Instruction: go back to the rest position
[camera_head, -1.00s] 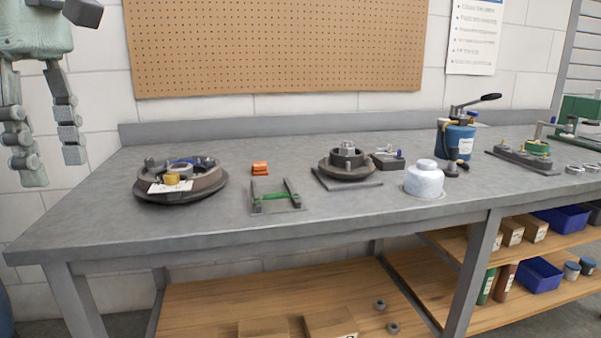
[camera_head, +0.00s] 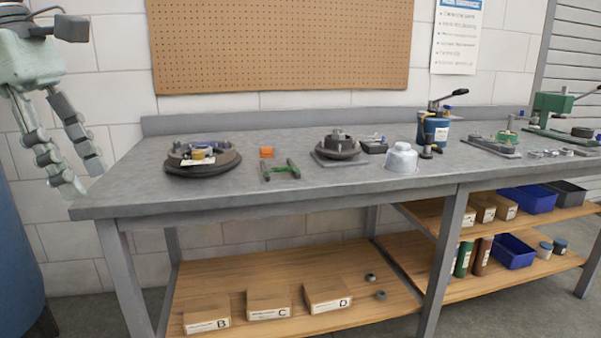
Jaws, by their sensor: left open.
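My left gripper (camera_head: 84,172) hangs at the left edge of the head view, with its two jointed grey fingers apart and nothing between them. It is in front of the wall, left of the bench's left end. My right gripper is not in view. The grey workbench (camera_head: 290,190) stands clear of the left gripper, and no part touching it can be made out.
On the bench are a round drum assembly (camera_head: 230,165), an orange block (camera_head: 266,152), a green-barred stand (camera_head: 281,169), a hub on a plate (camera_head: 338,148), a white jar (camera_head: 401,158) and a blue pump (camera_head: 434,128). Boxes (camera_head: 268,304) lie below. A blue drum (camera_head: 15,255) stands left.

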